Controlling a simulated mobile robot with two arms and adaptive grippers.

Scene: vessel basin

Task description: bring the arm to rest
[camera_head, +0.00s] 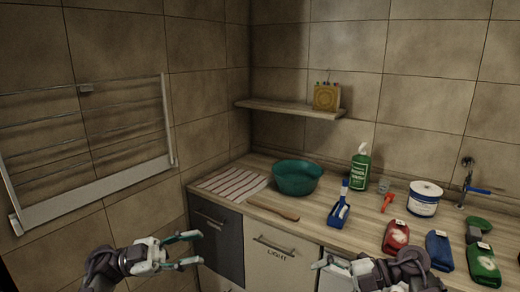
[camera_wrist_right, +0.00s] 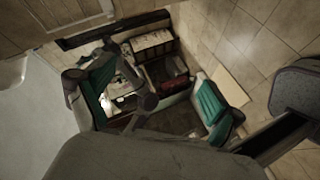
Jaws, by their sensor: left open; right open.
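My left gripper (camera_head: 199,248) is open and empty, in front of the counter's left end, with its teal-tipped fingers spread. My right gripper (camera_head: 322,265) is at the bottom of the head view, in front of the cabinet doors and below the countertop. In the right wrist view the right gripper (camera_wrist_right: 155,100) has its two teal finger pads wide apart, with nothing held between them. Neither gripper touches anything that I can see.
A rack (camera_head: 90,135) hangs on the left wall.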

